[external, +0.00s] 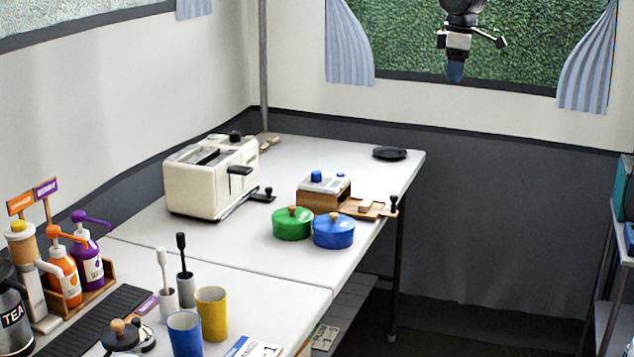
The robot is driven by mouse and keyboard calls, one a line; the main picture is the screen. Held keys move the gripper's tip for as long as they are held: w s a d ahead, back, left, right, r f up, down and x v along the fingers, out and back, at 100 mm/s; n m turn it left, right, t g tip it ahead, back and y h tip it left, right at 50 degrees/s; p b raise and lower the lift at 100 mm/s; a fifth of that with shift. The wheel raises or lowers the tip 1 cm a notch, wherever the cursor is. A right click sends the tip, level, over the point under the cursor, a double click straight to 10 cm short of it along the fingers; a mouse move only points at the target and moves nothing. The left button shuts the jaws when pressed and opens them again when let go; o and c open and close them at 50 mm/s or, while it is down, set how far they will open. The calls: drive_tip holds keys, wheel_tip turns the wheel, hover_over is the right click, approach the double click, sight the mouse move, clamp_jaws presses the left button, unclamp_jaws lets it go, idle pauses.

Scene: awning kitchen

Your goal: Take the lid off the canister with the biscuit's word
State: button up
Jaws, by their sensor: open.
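No biscuit word can be read on any canister in this view. My gripper (456,70) hangs high at the top right, in front of the window, pointing down. It is open and holds nothing visible, far from the canisters.
A green pot (292,223) and a blue pot (333,231) stand on the far table. Pump bottles (62,272), a yellow cup (212,314) and a blue cup (185,335) crowd the near table. The far table's front left is clear.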

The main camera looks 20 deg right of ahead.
drive_tip(key=w+a+f+n, duration=0.2)
drive_tip(key=w+a+f, duration=0.25)
drive_tip(key=a, duration=0.45)
drive_tip(key=w+a+f+n, duration=0.25)
drive_tip(key=a+f, duration=0.25)
drive_tip(key=a, duration=0.3)
drive_tip(key=n+g, duration=0.1)
drive_tip(key=n, duration=0.2)
hover_over(292, 206)
wheel_tip(292, 206, down, 14)
drive_tip(key=shift+w+f, duration=0.1)
drive_tip(key=shift+d+f, duration=0.1)
drive_tip(key=shift+f, duration=1.15)
drive_tip(key=shift+f, duration=2.6)
drive_tip(key=shift+c, duration=0.3)
